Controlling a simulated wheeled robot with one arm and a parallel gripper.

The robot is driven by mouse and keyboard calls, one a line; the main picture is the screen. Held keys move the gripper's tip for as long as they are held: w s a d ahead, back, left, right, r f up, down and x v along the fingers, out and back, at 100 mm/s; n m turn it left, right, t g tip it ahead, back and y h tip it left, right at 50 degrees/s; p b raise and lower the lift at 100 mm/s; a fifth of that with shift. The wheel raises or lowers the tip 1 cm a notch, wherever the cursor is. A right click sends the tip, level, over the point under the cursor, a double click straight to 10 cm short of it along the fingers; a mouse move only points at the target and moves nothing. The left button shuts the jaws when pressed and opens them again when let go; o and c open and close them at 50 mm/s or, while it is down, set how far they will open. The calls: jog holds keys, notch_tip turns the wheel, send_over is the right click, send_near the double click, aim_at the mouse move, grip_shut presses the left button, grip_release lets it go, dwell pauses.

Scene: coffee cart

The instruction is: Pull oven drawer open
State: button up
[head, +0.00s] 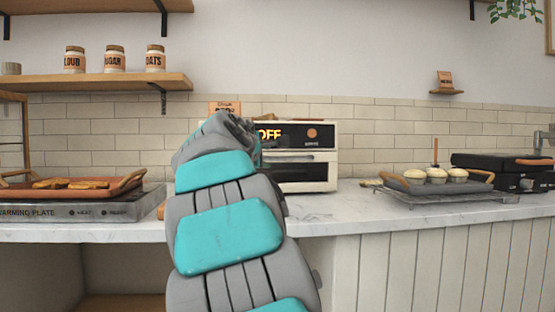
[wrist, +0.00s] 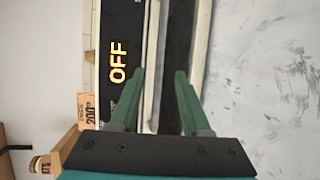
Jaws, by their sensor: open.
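The oven (head: 327,147) is a white box on the counter with a dark panel that reads OFF in lit letters. Its drawer (head: 310,175) is below the panel, with a long horizontal bar handle, and looks shut. My arm hides the oven's left part and my gripper in the head view. In the wrist view, turned sideways, the oven's OFF panel (wrist: 118,75) is on the left. My gripper (wrist: 160,77) is open in front of the oven. A pale bar, seemingly the handle (wrist: 153,50), runs between the green fingers' lines; contact cannot be told.
A rack with a tray (head: 410,186) of muffins and a black appliance (head: 500,170) stand further right. A warming plate (head: 95,208) with a food tray is at left. A shelf (head: 100,83) holds jars.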

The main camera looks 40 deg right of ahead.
aim_at(273, 159)
jog(key=shift+x, duration=3.85)
jog(key=shift+c, duration=0.3)
grip_shut()
